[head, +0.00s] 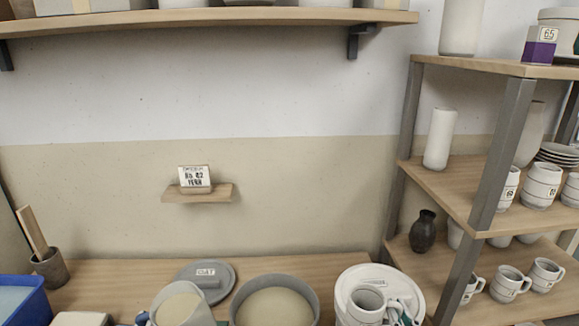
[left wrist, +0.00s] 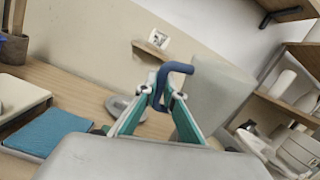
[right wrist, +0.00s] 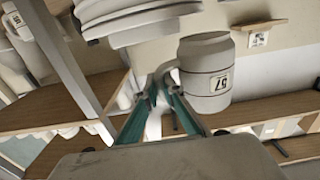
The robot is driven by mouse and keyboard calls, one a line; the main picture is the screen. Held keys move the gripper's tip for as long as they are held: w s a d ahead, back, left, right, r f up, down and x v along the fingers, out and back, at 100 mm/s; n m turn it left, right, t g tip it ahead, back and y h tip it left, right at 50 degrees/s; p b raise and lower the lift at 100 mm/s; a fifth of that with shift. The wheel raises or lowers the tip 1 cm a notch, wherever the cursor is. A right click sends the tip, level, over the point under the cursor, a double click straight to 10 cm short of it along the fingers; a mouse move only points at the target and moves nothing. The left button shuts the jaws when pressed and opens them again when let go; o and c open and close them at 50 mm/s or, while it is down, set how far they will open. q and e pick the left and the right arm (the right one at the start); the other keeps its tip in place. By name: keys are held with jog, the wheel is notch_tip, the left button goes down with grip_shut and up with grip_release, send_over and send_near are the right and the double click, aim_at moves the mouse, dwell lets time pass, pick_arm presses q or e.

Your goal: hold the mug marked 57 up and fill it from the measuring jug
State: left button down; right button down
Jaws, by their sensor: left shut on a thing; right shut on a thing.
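The measuring jug (head: 180,306) is at the bottom of the head view, left of the open bucket, with beige liquid inside; its opening faces up. In the left wrist view my left gripper (left wrist: 162,96) is shut on the jug's blue handle (left wrist: 178,67), beside the grey jug body (left wrist: 217,92). The mug marked 57 (right wrist: 207,62) shows its number in the right wrist view. My right gripper (right wrist: 161,88) is shut on the mug at its side. In the head view the mug (head: 366,301) appears in front of a white lidded bucket; its dark interior shows no beige liquid.
An open bucket of beige glaze (head: 275,306) stands between jug and mug. A grey lid (head: 205,281) lies behind it. The white lidded bucket (head: 352,280), a blue tub (head: 25,300) and a tool pot (head: 50,270) flank the bench. Shelves with mugs (head: 440,185) stand at right.

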aim_at(139, 319)
pick_arm(q)
jog(key=shift+r, duration=0.15)
pick_arm(e)
jog(key=shift+r, duration=0.1)
